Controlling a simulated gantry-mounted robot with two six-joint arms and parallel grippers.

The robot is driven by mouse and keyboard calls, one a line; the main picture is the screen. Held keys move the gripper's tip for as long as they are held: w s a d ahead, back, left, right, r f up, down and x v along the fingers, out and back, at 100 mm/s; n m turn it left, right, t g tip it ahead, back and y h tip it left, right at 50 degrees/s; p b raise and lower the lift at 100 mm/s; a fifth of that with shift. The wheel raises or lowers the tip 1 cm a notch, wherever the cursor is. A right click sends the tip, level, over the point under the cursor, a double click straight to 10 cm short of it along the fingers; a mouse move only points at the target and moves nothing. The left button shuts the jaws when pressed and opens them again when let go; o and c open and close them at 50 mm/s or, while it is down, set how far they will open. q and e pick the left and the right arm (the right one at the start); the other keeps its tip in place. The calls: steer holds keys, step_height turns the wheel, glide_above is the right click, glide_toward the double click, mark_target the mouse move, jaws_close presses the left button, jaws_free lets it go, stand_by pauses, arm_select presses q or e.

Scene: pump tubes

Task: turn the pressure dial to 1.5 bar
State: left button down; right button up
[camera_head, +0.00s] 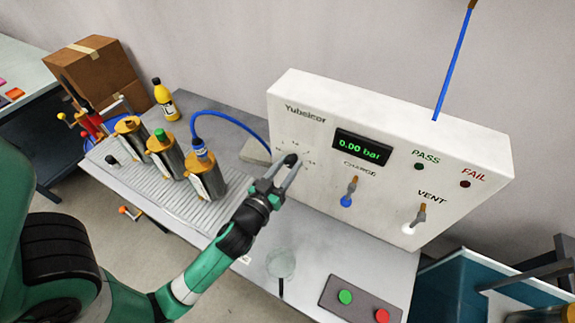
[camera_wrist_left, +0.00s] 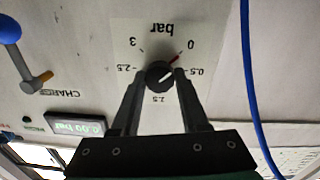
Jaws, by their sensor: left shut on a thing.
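The pressure dial (camera_wrist_left: 160,75) is a small round black knob on the white panel (camera_head: 480,150). In the wrist view its scale appears upside down, with marks from 0 to 3 bar. A red mark lies at the knob's edge toward 0, and a pale line crosses the knob face. My left gripper (camera_wrist_left: 157,78) is shut on the knob, one finger on each side. In the head view the left gripper (camera_head: 287,172) reaches the panel's left part and partly hides the dial. The digital display (camera_head: 362,147) reads 0.00 bar. My right gripper is not in view.
The CHARGE lever (camera_head: 350,190) and VENT lever (camera_head: 415,217) stick out right of the dial. A blue hose (camera_head: 235,117) runs from a pump tube (camera_head: 205,175) to behind the panel. Several tubes stand on a ribbed tray (camera_head: 160,190). A button box (camera_head: 362,302) sits in front.

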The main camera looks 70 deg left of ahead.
arm_select(q)
steer(key=m+p, duration=0.2)
steer(key=m, duration=0.4)
steer(key=shift+r, duration=0.15)
steer(key=m+p, duration=0.1)
steer(key=m, duration=0.3)
steer(key=m+p, duration=0.1)
steer(key=m, duration=0.2)
steer(key=shift+g, duration=0.3)
steer(key=m+p, duration=0.2)
steer(key=m, duration=0.4)
steer(key=shift+m, duration=0.4)
steer(key=m+p, duration=0.2)
steer(key=m, duration=0.4)
steer(key=shift+y, duration=0.3)
steer(key=shift+c, duration=2.1)
jaws_free()
